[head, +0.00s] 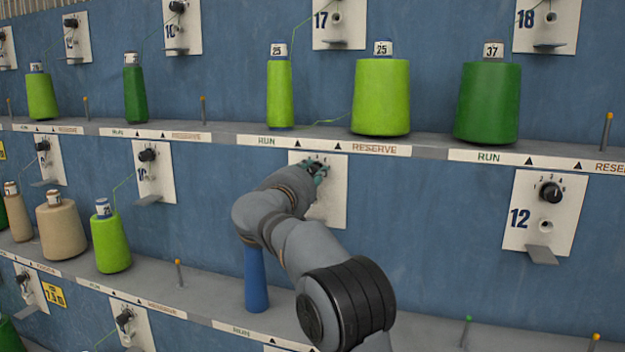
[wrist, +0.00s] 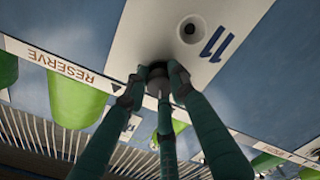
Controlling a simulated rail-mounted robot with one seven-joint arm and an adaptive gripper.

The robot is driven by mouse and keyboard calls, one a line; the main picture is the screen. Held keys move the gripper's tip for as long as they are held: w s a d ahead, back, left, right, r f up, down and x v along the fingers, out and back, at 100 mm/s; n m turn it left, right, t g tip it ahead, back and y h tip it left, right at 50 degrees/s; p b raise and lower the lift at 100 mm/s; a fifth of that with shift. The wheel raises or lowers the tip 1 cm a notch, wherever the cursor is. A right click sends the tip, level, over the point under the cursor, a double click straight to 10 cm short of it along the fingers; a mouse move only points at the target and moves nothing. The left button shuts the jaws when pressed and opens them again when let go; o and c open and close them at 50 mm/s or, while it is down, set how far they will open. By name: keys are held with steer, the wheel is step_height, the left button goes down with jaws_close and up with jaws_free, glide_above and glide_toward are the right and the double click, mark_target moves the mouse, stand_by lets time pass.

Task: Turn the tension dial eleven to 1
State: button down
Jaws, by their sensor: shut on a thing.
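The white plate of dial eleven (head: 333,215) is on the blue wall in the head view, partly covered by my arm. Its number 11 shows upside down in the wrist view, on the plate (wrist: 222,20) beside a round hole. The tension dial eleven (wrist: 157,71) is a dark knob between my fingertips. My gripper (wrist: 155,82) is shut on it, with a fingertip on each side. In the head view my gripper (head: 318,170) is at the top of the plate. Fingers and arm hide the dial's pointer and most scale numbers, so its setting cannot be read.
Dial twelve's plate (head: 518,240) is to the right. A shelf (head: 432,150) with green spools (head: 381,98) runs just above the dial. A blue cone (head: 257,282) stands on the lower shelf, beside and partly behind my arm. Wall right of the plate is clear.

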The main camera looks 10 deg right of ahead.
steer(key=n, duration=0.5)
steer(key=shift+d+f, duration=0.15)
steer(key=shift+f, duration=0.05)
steer(key=n, duration=0.5)
steer(key=shift+r, duration=0.1)
steer(key=shift+n, duration=0.5)
steer(key=shift+r, duration=0.1)
steer(key=c, duration=1.4)
jaws_free()
steer(key=shift+c, duration=0.2)
steer(key=shift+s+a, duration=0.2)
steer(key=shift+s, duration=0.05)
steer(key=v, duration=1.1)
steer(key=shift+s, duration=0.25)
